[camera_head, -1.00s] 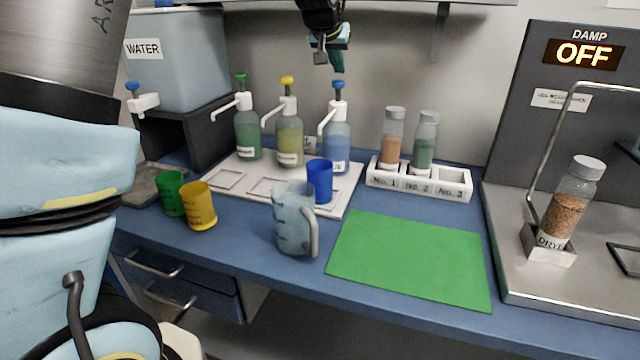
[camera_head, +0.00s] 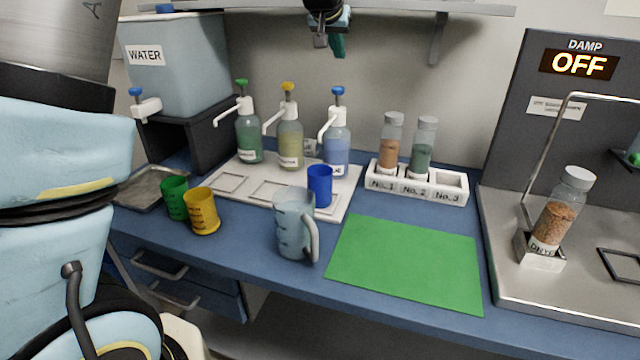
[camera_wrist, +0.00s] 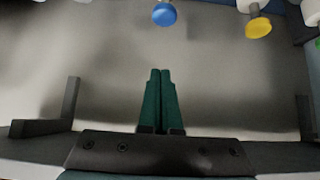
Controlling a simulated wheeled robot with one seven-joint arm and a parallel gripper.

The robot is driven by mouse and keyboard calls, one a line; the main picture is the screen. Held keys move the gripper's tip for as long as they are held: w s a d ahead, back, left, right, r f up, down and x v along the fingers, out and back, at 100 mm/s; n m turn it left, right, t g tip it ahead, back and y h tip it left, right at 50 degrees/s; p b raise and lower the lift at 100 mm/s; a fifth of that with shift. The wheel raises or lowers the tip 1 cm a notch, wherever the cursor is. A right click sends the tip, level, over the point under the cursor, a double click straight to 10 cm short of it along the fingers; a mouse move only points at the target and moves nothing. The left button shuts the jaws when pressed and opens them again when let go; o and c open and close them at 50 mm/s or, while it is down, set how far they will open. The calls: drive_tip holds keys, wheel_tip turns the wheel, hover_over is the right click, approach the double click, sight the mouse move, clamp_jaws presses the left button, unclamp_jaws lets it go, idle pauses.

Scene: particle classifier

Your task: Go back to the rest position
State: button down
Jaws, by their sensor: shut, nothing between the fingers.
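My gripper (camera_head: 338,46) shows at the top of the head view, in front of the wall and above the pump bottles. In the wrist view its two green fingers (camera_wrist: 160,100) lie side by side, shut with nothing between them. The blue-topped pump bottle (camera_head: 337,140) stands below the gripper in the head view. Its blue cap (camera_wrist: 164,14) and a yellow cap (camera_wrist: 258,27) show at the top of the wrist view. The gripper is apart from all of them.
A shelf (camera_head: 440,8) runs along the wall close to my gripper. On the blue bench stand a clear jug (camera_head: 291,228), a blue cup (camera_head: 320,185), a yellow cup (camera_head: 202,212), a green cup (camera_head: 174,198), a vial rack (camera_head: 417,185) and a green mat (camera_head: 405,262). A water tank (camera_head: 175,65) stands left.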

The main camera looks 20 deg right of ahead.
idle(0.4)
drive_tip(key=s+a+f+n+g+y, duration=0.1)
drive_tip(key=a+f, duration=0.3)
drive_tip(key=a, duration=0.4)
drive_tip(key=a+f+n+y, duration=0.2)
drive_tip(key=a+f, duration=0.1)
drive_tip(key=a, duration=0.6)
drive_tip(key=s+a+f+n+g+y, duration=0.1)
drive_tip(key=a+f, duration=0.3)
drive_tip(key=a, duration=0.4)
drive_tip(key=s+a+f+n+g+y, duration=0.1)
drive_tip(key=s+a+f, duration=0.3)
drive_tip(key=s+a, duration=0.4)
drive_tip(key=s+a+f+n+g+y, duration=0.1)
drive_tip(key=s+a+f, duration=0.3)
drive_tip(key=s+a, duration=0.5)
drive_tip(key=shift+a+f+n+g, duration=0.15)
drive_tip(key=shift+a+n+g, duration=0.5)
drive_tip(key=shift+a, duration=0.45)
